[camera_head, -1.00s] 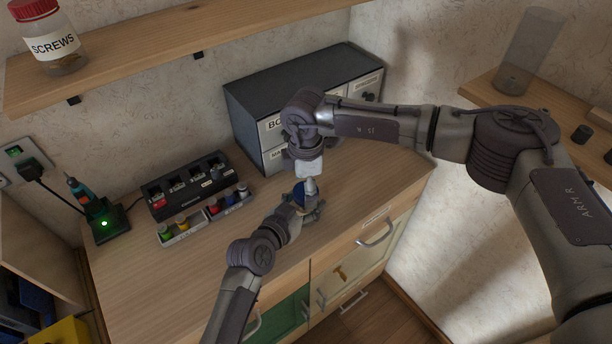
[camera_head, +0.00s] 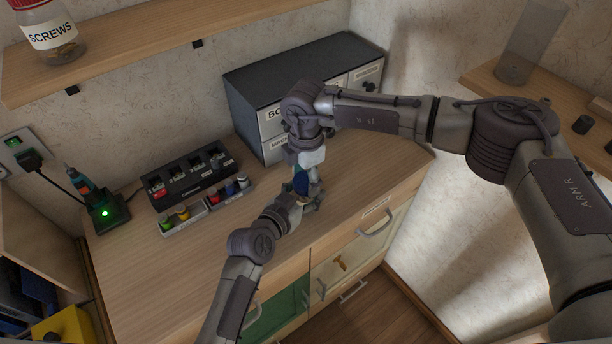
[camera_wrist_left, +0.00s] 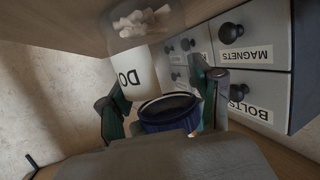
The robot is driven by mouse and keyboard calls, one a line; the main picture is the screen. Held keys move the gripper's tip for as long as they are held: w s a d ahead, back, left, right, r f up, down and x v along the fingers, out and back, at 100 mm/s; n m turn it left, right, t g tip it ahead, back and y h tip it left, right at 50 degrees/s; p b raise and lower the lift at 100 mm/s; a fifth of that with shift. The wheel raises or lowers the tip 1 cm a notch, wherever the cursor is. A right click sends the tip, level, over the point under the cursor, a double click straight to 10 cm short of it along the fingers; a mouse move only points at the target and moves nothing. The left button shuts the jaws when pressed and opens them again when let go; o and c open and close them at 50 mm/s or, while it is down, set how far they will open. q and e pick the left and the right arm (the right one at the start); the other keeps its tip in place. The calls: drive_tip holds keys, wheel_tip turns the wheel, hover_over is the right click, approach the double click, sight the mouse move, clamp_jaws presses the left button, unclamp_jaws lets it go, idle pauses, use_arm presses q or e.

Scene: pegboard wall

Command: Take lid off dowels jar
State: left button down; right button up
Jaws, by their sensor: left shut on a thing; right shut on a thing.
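The dowels jar (camera_wrist_left: 138,75) shows in the left wrist view, with clear glass, pale dowels and a white label reading "DO". Its dark blue lid (camera_wrist_left: 168,112) is nearer that camera, between the fingers of my left gripper (camera_wrist_left: 160,95). In the head view the blue lid (camera_head: 300,182) shows between the two grippers.
A dark drawer cabinet (camera_head: 290,75) stands behind the grippers. A black charger rack (camera_head: 190,180) and small bins (camera_head: 184,219) are left of them. A screws jar (camera_head: 48,35) sits on the upper shelf (camera_head: 140,40). The counter's front left (camera_head: 165,280) is clear.

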use_arm(q)
drive_tip(key=shift+s+f, duration=0.1)
drive_tip(key=shift+f, duration=0.1)
use_arm(e)
drive_tip(key=n, duration=0.4)
drive_tip(key=shift+n, duration=0.3)
drive_tip(key=n, duration=1)
drive_tip(key=shift+n, duration=0.4)
drive_tip(key=n, duration=0.6)
drive_tip(key=shift+n, duration=0.3)
drive_tip(key=n, duration=1)
drive_tip(key=shift+n, duration=0.4)
drive_tip(key=n, duration=0.6)
drive_tip(key=shift+r, duration=0.1)
drive_tip(key=n, duration=1.1)
drive_tip(key=shift+n, duration=0.4)
drive_tip(key=shift+r, duration=0.25)
drive_tip(key=shift+r, duration=0.9)
